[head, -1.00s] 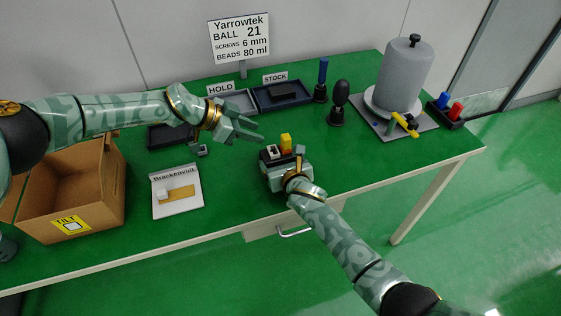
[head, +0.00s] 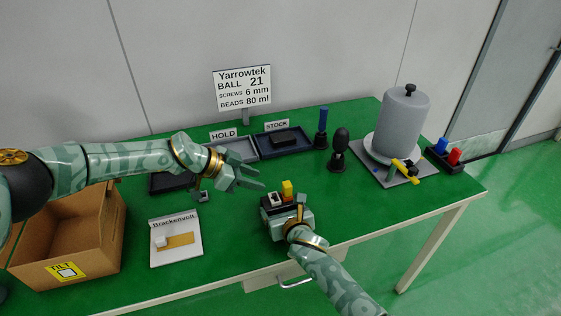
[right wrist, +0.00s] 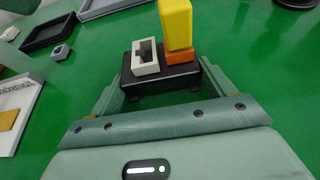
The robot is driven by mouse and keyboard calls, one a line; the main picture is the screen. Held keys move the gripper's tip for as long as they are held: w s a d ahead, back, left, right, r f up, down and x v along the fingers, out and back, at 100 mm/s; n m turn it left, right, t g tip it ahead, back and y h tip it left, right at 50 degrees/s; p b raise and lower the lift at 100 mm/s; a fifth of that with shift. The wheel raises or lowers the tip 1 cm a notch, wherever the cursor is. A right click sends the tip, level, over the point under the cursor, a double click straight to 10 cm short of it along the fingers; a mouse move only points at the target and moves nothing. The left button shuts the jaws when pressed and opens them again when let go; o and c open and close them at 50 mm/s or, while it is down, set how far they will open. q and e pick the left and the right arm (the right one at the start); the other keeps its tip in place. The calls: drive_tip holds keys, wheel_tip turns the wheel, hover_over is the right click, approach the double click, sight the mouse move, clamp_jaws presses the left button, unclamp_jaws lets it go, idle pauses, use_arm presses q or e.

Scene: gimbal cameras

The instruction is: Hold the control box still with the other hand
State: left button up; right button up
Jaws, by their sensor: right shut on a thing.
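The control box (right wrist: 136,83) is a small black block with a white slotted socket (right wrist: 145,57) and a yellow block on an orange base (right wrist: 178,25) on top. It stands upright near the table's front edge, and it also shows in the head view (head: 268,210). My right gripper (right wrist: 160,88) is shut on the box, one finger along each side. In the head view my right gripper (head: 287,208) hides part of the box. My left gripper (head: 262,178) is open and empty, just above and left of the box, its fingers apart.
A cardboard box (head: 98,262) and a white Brackenvolt card (head: 176,254) are at left. Trays (head: 262,154) lie behind. Green table is clear right of the control box.

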drive_tip(key=o, duration=1)
drive_tip(key=shift+s, duration=0.1)
